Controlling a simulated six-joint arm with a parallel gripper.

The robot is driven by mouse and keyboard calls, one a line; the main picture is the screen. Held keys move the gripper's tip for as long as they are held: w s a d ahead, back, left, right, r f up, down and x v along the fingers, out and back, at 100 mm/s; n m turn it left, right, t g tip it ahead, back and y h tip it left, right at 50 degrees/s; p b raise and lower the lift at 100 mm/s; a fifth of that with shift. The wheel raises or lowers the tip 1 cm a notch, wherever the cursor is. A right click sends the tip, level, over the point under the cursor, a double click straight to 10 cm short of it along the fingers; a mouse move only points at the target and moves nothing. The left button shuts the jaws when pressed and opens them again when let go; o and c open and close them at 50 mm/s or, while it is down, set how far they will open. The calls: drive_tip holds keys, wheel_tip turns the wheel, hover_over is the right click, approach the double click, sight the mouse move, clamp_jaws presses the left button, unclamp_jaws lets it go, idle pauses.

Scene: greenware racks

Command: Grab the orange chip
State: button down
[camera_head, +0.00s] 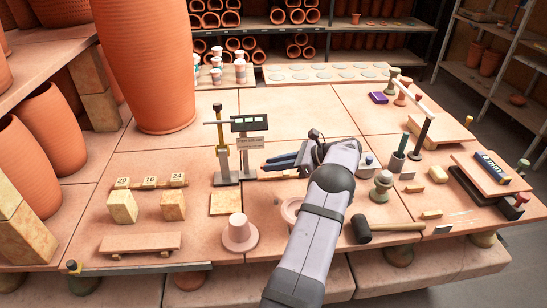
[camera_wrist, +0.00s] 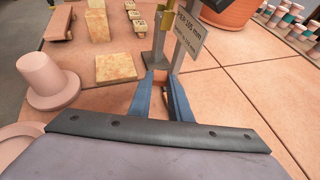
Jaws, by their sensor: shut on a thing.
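My gripper (camera_head: 268,164) reaches left across the table, with its blue fingers near the foot of a measuring stand (camera_head: 228,178). In the wrist view, the fingers (camera_wrist: 160,84) are shut on a small orange chip (camera_wrist: 158,76), which shows between the fingertips. The chip is just in front of the stand's posts and below its hanging label (camera_wrist: 188,33). From the head camera the chip is largely hidden by the fingers, and I cannot tell whether it touches the table.
A flanged clay piece (camera_head: 239,234) and a flat speckled tile (camera_head: 224,203) lie left of my arm. A black-headed mallet (camera_head: 361,229) lies to the right. A large terracotta vase (camera_head: 147,65) stands behind.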

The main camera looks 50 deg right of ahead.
drive_tip(key=s+a+p, duration=1)
drive_tip(key=s+a, duration=1)
drive_tip(key=shift+s+a, duration=0.15)
